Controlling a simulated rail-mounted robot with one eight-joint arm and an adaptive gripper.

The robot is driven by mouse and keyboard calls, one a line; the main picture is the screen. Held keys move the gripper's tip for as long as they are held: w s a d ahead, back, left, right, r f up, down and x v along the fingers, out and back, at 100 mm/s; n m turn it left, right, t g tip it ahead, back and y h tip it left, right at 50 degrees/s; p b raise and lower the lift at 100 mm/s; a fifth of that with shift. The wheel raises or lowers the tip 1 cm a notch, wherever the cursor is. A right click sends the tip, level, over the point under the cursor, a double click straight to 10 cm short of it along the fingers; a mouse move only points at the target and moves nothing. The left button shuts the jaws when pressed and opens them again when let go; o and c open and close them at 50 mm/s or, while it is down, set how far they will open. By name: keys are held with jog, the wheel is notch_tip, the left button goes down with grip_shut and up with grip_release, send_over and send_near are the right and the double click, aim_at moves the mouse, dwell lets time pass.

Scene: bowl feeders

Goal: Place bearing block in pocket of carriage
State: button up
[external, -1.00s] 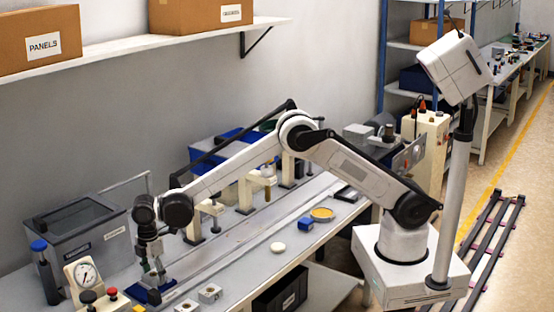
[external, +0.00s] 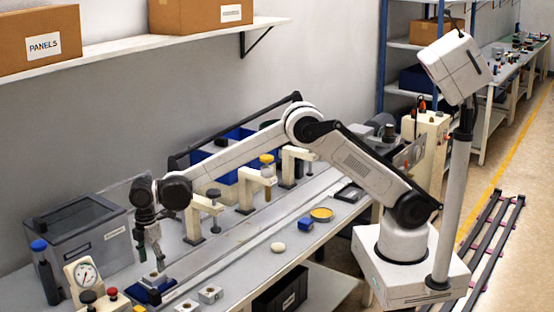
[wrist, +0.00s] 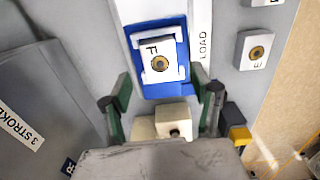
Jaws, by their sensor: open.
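The blue carriage (external: 168,285) stands near the left end of the bench; it also shows in the wrist view (wrist: 152,91). A pale bearing block (wrist: 158,62) marked F, with a brass ring, lies within the carriage's outline at its pocket. The block also shows on the carriage in the external view (external: 153,279). I cannot tell how deep it sits. My gripper (external: 151,262) is above the block, apart from it. Its green fingers (wrist: 165,98) are spread wide with nothing between them.
A block marked E (wrist: 254,51) lies right of the carriage. Pale blocks (external: 210,294) lie on the bench's front side. A grey bin (external: 85,235) and a dial gauge (external: 83,273) stand left of the gripper. Clamp posts (external: 194,215) stand behind the rail.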

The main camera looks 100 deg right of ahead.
aim_at(154, 274)
jog(key=s+r+m+t, duration=0.1)
jog(key=s+r, duration=0.4)
jog(key=r, duration=0.4)
jog(key=s+r+m+t, duration=0.1)
jog(key=s+r, duration=0.4)
jog(key=r, duration=0.4)
jog(key=s+r+m+t, duration=0.15)
jog(key=s+r, duration=0.35)
jog(key=s, duration=0.7)
jog(key=s+f+m+t, duration=0.2)
jog(key=s+f, duration=0.1)
jog(key=s, duration=1)
jog(key=s+f+m+t, duration=0.1)
jog(key=s+f+m, duration=0.2)
jog(key=s, duration=1)
jog(key=shift+t, duration=0.35)
